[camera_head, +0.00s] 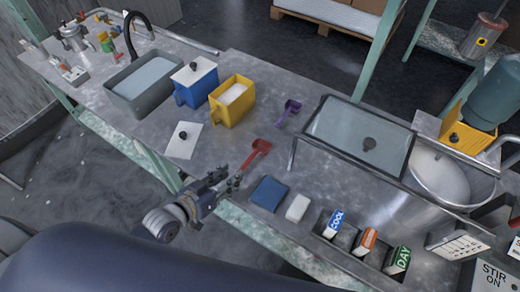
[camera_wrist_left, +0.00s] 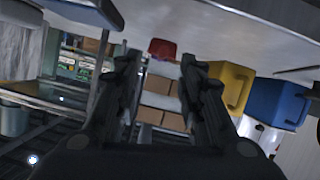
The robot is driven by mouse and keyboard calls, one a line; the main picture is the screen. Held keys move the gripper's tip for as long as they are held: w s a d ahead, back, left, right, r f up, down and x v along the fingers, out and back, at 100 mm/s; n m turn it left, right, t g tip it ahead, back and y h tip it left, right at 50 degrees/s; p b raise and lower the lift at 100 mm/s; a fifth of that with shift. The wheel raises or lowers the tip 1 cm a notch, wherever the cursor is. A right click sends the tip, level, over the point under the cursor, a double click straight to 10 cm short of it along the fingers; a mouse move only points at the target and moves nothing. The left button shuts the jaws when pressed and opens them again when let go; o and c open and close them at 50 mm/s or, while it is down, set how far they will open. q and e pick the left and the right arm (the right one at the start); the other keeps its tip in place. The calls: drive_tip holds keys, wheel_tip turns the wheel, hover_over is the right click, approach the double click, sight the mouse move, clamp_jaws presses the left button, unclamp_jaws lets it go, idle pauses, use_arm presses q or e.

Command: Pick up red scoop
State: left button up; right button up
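The red scoop (camera_head: 260,148) lies on the grey bench, its handle slanting down-left towards my left gripper. My left gripper (camera_head: 232,181) is at the bench's front edge, just short of the handle's end. In the left wrist view the two fingers (camera_wrist_left: 158,72) stand apart with nothing gripped between them. The red scoop (camera_wrist_left: 162,48) shows there beyond the fingertips, roughly in line with the gap. I cannot tell the exact distance to the handle. My right gripper is not in view.
A purple scoop (camera_head: 289,110) lies behind the red one. A yellow bin (camera_head: 232,112) and a blue bin (camera_head: 193,96) stand behind to the left. A blue pad (camera_head: 269,193) and white block (camera_head: 297,208) lie right of the gripper. A glass-topped frame (camera_head: 352,135) stands right.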

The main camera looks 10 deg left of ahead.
sight(247, 162)
use_arm(q)
drive_tip(key=x, duration=0.4)
drive_tip(key=shift+w, duration=0.1)
drive_tip(key=shift+r+x, duration=0.2)
drive_tip(key=shift+x, duration=2.45)
drive_tip(key=shift+w+a, duration=0.15)
drive_tip(key=shift+a, duration=0.05)
clamp_jaws()
